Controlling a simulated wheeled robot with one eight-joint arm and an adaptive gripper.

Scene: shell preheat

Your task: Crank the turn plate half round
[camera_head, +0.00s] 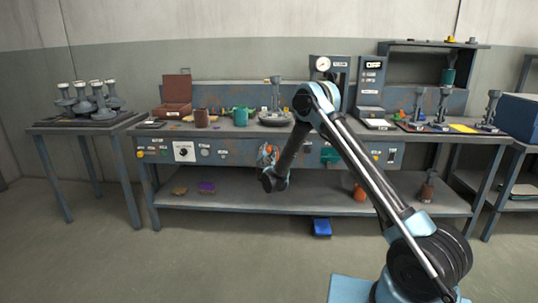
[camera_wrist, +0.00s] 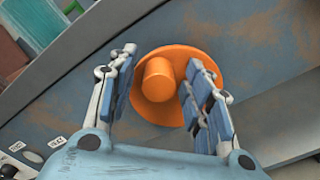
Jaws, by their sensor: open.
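An orange round disc with a stubby knob (camera_wrist: 158,80) is on the worn blue-grey front panel in the wrist view; it looks like the crank. My gripper (camera_wrist: 161,62) is open, with one finger on each side of the knob. I cannot tell whether either finger touches it. In the head view my gripper (camera_head: 268,158) is at the bench front, and orange shows beside it. A round plate (camera_head: 274,121) bearing a grey stemmed piece sits on the bench above; it appears to be the turn plate.
The bench front (camera_head: 225,152) carries several knobs and labels. A teal pot (camera_head: 240,116) and a brown cup (camera_head: 201,118) stand left of the plate. A blue box (camera_head: 321,227) lies on the floor below.

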